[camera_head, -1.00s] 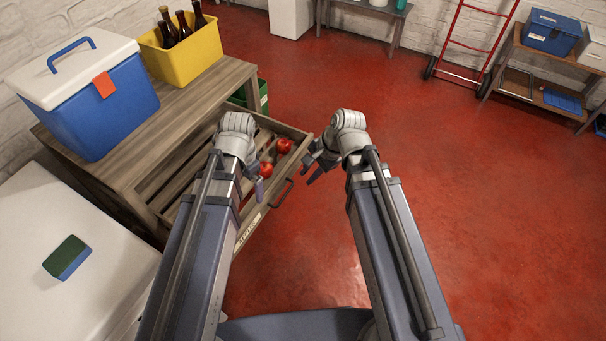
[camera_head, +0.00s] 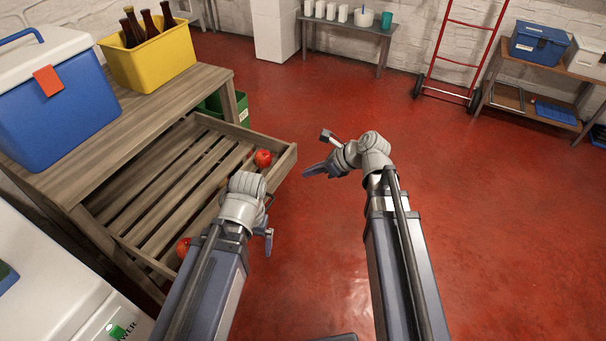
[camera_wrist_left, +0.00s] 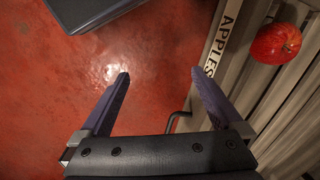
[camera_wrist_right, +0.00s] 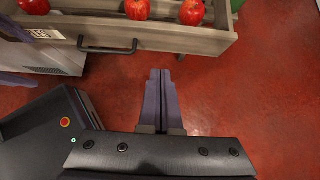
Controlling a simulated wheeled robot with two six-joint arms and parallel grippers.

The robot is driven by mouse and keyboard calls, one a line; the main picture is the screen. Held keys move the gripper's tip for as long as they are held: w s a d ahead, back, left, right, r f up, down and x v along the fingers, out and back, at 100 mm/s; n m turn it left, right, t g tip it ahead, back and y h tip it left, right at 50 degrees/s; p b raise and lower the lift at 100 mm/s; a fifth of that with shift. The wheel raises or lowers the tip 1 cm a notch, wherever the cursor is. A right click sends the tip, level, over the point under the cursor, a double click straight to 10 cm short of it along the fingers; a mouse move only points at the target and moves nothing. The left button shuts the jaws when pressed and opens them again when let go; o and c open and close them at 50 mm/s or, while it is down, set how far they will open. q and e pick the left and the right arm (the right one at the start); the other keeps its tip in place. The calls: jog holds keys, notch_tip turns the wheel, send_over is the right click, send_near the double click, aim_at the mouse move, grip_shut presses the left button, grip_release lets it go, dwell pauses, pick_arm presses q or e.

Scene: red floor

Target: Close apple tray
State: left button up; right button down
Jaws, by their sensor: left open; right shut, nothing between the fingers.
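The apple tray (camera_head: 286,163) is a slatted wooden drawer standing pulled out of the wooden table. Red apples (camera_head: 263,158) lie in it; several show in the right wrist view (camera_wrist_right: 137,8). Its front bears an "APPLES" label (camera_wrist_left: 222,40) and a dark bar handle (camera_wrist_right: 107,47). My left gripper (camera_head: 267,240) is open and empty, just outside the tray front; in the left wrist view the handle (camera_wrist_left: 176,120) is beside its right finger. My right gripper (camera_head: 312,168) is shut and empty, over the floor, apart from the tray front. My left forearm hides part of the tray front.
The wooden table (camera_head: 150,110) carries a blue cooler (camera_head: 65,110) and a yellow bin (camera_head: 155,60) of bottles. A green crate (camera_head: 240,108) stands behind the tray. A white appliance (camera_head: 45,270) is at the lower left.

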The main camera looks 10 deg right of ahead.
aim_at(274, 176)
jog(key=shift+w+a+f+b, duration=0.8)
jog(key=shift+w+a+f, duration=0.15)
jog(key=shift+a, duration=0.35)
jog(key=shift+w+a+f+b, duration=0.75)
jog(key=shift+w+a+f, duration=0.25)
jog(key=shift+a, duration=0.3)
jog(key=shift+w+a+f+b, duration=0.8)
jog(key=shift+w+a+f, duration=0.15)
jog(key=shift+a, duration=0.35)
jog(key=shift+a, duration=0.1)
jog(key=w+a, duration=0.8)
jog(key=a, duration=0.3)
jog(key=w+a, duration=0.8)
jog(key=a, duration=0.2)
jog(key=shift+a, duration=0.4)
jog(key=shift+a+r, duration=0.1)
